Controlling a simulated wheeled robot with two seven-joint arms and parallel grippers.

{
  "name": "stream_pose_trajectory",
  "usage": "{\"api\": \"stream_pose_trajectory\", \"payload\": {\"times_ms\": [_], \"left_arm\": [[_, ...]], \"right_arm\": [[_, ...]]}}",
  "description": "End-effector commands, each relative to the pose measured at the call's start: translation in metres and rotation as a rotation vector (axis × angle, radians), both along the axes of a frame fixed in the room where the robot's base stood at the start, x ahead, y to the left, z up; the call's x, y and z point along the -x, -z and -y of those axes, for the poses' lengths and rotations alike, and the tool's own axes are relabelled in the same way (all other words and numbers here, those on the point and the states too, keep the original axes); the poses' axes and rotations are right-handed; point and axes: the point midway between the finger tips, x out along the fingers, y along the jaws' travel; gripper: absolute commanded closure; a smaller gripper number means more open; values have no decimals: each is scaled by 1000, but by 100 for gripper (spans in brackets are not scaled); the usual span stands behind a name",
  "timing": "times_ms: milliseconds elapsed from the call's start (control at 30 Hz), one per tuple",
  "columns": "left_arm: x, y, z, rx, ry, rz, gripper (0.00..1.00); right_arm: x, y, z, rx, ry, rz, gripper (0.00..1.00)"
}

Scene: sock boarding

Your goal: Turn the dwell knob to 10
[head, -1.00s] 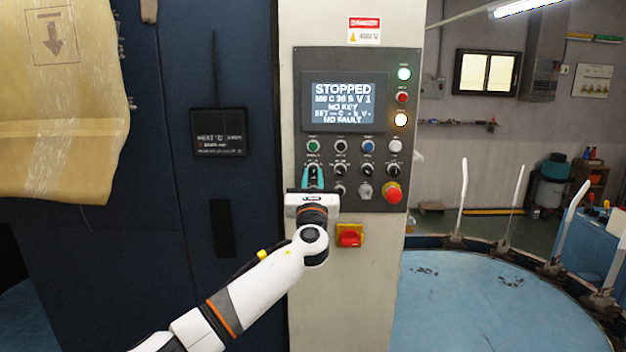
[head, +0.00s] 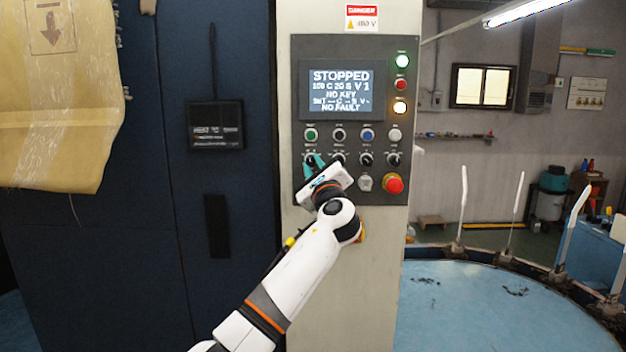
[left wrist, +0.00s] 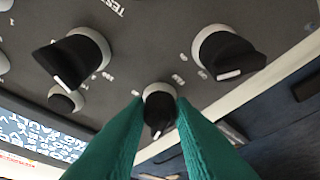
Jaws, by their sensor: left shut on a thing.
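The control panel (head: 389,182) carries a row of black knobs below a row of buttons. My left gripper (head: 314,163) has teal fingers closed on the leftmost black knob of that row. In the left wrist view my left gripper (left wrist: 160,112) has a finger on either side of the black knob (left wrist: 157,108), whose white pointer line faces down in the picture. The knob's name label is too small to read, and the fingers hide part of its scale. The screen (head: 341,90) reads STOPPED, with what looks like 100 C 20 S V 1, NO KEY and NO FAULT. My right gripper is out of view.
Other black knobs (head: 366,159) stand close to the right of the held one. A red emergency button (head: 393,184) is at the panel's lower right. A blue round table (head: 470,310) stands to the right.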

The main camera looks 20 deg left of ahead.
Motion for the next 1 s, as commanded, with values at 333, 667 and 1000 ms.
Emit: {"api": "stream_pose_trajectory", "payload": {"times_ms": [333,667,1000], "left_arm": [[-1,-2,3,315,-1,88,100],[-1,-5,3,548,-2,156,100],[-1,-6,3,665,-1,189,100]], "right_arm": [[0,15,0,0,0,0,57],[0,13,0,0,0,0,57],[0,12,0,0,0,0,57]]}}
